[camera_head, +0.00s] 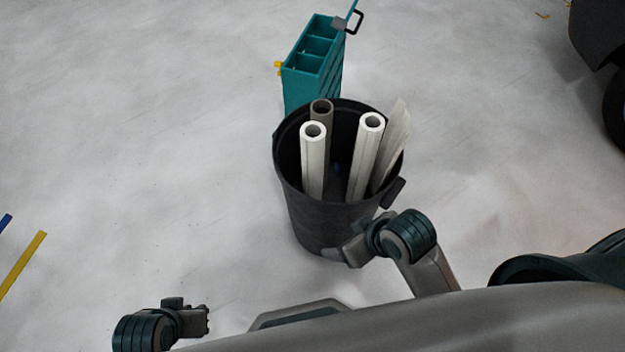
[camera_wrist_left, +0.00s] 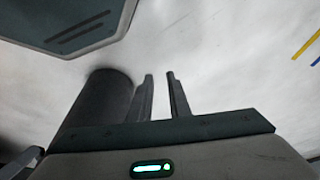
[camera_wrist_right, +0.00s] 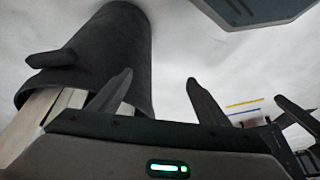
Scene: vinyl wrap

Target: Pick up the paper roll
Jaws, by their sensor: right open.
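Several rolls stand upright in a black bin (camera_head: 318,222): a white roll (camera_head: 313,165) at the left, another white roll (camera_head: 364,160) at the right and a darker grey roll (camera_head: 322,113) behind. I cannot tell which one is the paper roll meant. In the right wrist view pale rolls (camera_wrist_right: 35,120) stick out of the bin (camera_wrist_right: 115,45). My right gripper (camera_head: 347,250) is open and empty, low beside the bin's near right side. My left gripper (camera_head: 205,320) is at the lower left, away from the bin; its fingers (camera_wrist_left: 161,78) stand apart with nothing between them.
A teal toolbox (camera_head: 313,75) with open compartments stands right behind the bin. A pale thin sheet (camera_head: 395,140) leans at the bin's right. A yellow strip (camera_head: 22,263) lies at the far left. A dark wheeled object (camera_head: 605,45) is at the top right. The floor left of the bin is clear.

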